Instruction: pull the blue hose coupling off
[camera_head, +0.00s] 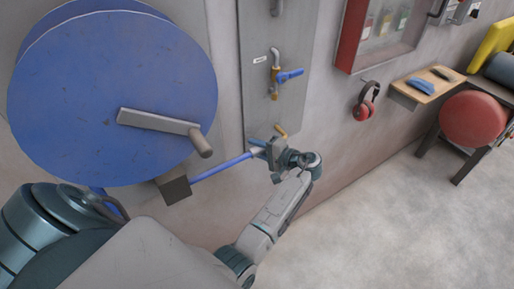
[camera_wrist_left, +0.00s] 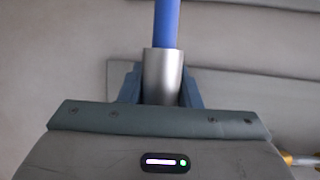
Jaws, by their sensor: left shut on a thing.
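The blue hose (camera_head: 222,168) runs from under the reel to my left gripper (camera_head: 266,150). In the left wrist view the hose (camera_wrist_left: 167,24) enters a silver, sleeve-like coupling (camera_wrist_left: 162,75). My left gripper is shut on this coupling, with a finger on each side of it. A small brass fitting (camera_head: 281,130) on the wall panel shows just above the gripper. I cannot tell whether the coupling touches it, as the gripper hides its far end. My right gripper is not in view.
A large blue reel (camera_head: 90,90) with a grey crank (camera_head: 158,122) fills the upper left. A brass tap with a blue lever (camera_head: 290,75) is higher on the panel. Red ear defenders (camera_head: 365,105) hang to the right. A red stool (camera_head: 473,119) stands at the far right. The floor is clear.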

